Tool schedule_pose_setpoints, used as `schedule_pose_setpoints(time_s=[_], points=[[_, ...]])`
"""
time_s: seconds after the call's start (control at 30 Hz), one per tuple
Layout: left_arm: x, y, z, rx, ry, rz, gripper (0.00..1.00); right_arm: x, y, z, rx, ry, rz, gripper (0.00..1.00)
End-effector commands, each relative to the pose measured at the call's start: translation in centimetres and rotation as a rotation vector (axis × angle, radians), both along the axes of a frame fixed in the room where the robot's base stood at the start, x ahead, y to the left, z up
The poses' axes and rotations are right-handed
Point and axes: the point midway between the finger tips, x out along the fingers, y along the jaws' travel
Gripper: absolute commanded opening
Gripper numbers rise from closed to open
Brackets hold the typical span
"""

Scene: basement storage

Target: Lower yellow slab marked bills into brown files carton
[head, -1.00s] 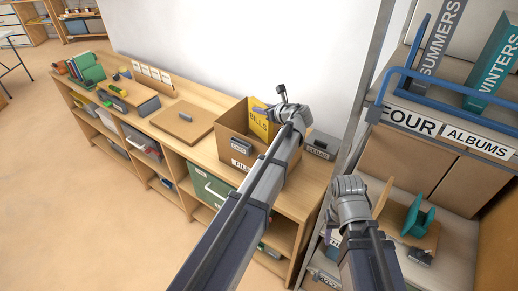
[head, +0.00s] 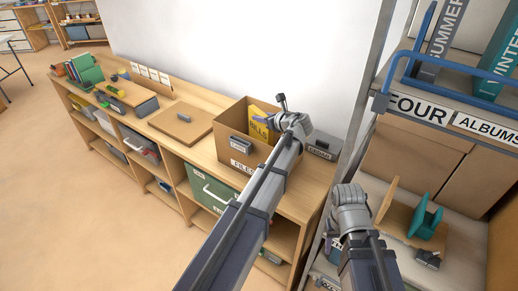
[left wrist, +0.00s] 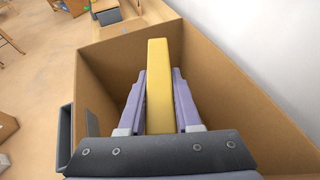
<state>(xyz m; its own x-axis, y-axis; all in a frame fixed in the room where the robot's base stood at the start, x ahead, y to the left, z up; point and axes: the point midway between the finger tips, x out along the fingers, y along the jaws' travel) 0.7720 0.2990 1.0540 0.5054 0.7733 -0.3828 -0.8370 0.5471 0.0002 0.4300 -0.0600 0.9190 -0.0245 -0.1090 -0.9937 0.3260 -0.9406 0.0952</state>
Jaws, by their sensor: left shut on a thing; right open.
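The yellow slab (head: 259,125) marked BILLS is partly inside the open brown files carton (head: 231,147), its upper part showing near the back wall. My left gripper (left wrist: 159,105) is shut on the slab, one purple finger on each side, in the left wrist view. That view shows the yellow slab (left wrist: 158,70) edge-on between the walls of the brown carton (left wrist: 232,85). The slab's lower end is hidden, so I cannot tell whether it touches the carton floor. My right gripper (head: 347,193) is open and empty, in front of the shelf rack at the right.
The carton stands on a long wooden cabinet. A flat brown lid (head: 184,121) lies left of it and a small grey box (head: 322,145) stands to its right. A metal rack with blue rail (head: 440,89) and albums rises at the right.

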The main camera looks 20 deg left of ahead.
Motion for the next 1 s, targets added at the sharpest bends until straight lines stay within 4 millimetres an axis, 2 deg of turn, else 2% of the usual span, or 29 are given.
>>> schedule_pose_setpoints(time_s=[0.8,1.0], points=[[0.0,0.0,-4.1,0.001,-0.001,0.000,0.00,0.0,0.0,-4.2,0.000,0.000,0.000,0.50],[0.0,0.0,-4.4,0.000,0.000,0.000,0.00,0.0,0.0,-4.4,0.000,0.000,0.000,0.50]])
